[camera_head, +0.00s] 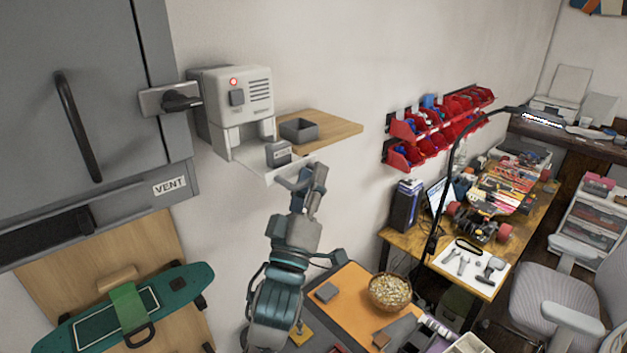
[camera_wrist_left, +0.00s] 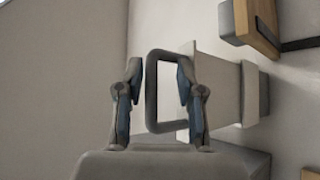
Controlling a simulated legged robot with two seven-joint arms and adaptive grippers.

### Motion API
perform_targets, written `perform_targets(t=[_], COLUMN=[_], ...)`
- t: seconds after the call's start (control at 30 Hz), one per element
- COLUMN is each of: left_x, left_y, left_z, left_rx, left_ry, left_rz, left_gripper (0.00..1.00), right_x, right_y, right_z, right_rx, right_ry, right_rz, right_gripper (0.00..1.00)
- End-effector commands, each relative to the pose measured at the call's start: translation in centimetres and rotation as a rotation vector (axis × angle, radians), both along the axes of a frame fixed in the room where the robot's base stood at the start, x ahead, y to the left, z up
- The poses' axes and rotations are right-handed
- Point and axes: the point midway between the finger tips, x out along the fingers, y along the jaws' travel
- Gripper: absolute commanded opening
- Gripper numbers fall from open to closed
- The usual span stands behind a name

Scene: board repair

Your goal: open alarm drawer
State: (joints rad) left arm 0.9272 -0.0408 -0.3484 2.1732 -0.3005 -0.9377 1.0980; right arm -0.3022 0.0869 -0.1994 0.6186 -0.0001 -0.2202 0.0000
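The white alarm box (camera_head: 236,100) with a lit red light is fixed to the wall. A pale drawer or tray (camera_head: 250,168) juts out at its base, with a small labelled dark grey block (camera_head: 278,153) on it. My left gripper (camera_head: 308,178) is at the front edge of this tray. In the left wrist view, the two fingers of the gripper (camera_wrist_left: 160,95) stand apart, on either side of a grey loop handle (camera_wrist_left: 152,92). The right finger overlaps the loop; firm contact cannot be told. My right gripper is out of view.
A wooden shelf (camera_head: 335,130) with a grey open box (camera_head: 299,130) is right of the alarm. A grey cabinet (camera_head: 75,90) labelled VENT is at left. Below are a teal skateboard (camera_head: 180,290) and an orange-topped surface (camera_head: 350,290) with a bowl (camera_head: 389,291).

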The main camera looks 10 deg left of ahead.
Motion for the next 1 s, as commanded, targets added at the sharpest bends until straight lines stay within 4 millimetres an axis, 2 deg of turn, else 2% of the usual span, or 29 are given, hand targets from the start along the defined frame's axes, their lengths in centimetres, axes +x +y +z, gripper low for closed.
perform_targets(t=[0.17,0.4,0.57,0.93,1.0], left_x=[-0.8,-3.9,-5.3,-5.6,-5.2], left_y=[0.0,0.2,0.3,0.4,0.6], left_z=[-0.4,-3.1,-4.3,-4.6,-5.4], left_rx=[-0.001,0.0,0.003,0.003,0.011], left_ry=[-0.003,0.002,0.005,0.006,0.026], left_rz=[-0.001,-0.003,-0.001,0.001,0.007], left_gripper=[0.37,0.37,0.37,0.37,0.37], right_x=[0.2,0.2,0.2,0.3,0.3], right_y=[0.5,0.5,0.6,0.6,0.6], right_z=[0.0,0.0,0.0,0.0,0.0], right_rx=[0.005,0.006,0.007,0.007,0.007], right_ry=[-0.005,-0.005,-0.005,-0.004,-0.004], right_rz=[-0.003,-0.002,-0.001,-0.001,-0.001], right_gripper=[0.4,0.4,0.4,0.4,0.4])
